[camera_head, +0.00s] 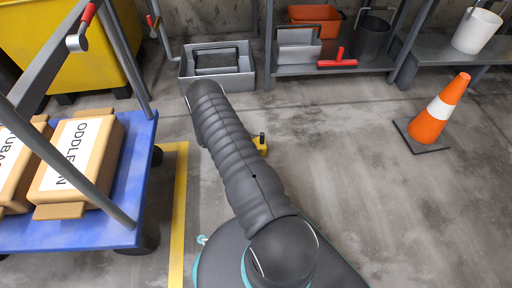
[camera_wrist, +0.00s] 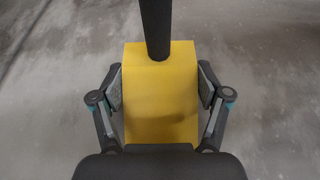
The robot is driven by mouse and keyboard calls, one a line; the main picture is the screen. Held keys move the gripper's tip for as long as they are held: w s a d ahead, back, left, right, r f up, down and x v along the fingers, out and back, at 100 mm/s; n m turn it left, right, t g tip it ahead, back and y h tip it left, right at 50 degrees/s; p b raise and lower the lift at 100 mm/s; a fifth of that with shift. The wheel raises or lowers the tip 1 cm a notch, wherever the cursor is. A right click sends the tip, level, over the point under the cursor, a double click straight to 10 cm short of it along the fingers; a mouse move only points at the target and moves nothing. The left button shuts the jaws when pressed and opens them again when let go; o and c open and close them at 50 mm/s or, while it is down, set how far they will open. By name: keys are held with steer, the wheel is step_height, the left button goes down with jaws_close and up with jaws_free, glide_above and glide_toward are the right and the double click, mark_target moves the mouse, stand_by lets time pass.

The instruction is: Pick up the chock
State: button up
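The chock is a yellow block with a black upright handle. In the wrist view its yellow body (camera_wrist: 160,105) fills the middle, with the dark handle running up to the top edge. My gripper (camera_wrist: 160,86) is open, one finger pad on each side of the block. The pads look very close to its sides; I cannot tell whether either touches. In the head view the chock (camera_head: 260,145) sits on the floor, mostly hidden behind my arm, with its handle tip showing. My gripper is hidden there.
A blue cart (camera_head: 105,228) with boxes stands at left, beside a yellow floor line (camera_head: 179,220). A grey metal tray (camera_head: 240,79) lies on the floor behind my arm. Shelving (camera_head: 335,65) stands at the back. An orange cone (camera_head: 437,112) stands at right. The floor between is clear.

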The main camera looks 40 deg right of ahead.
steer(key=c, duration=0.8)
steer(key=shift+o, duration=0.2)
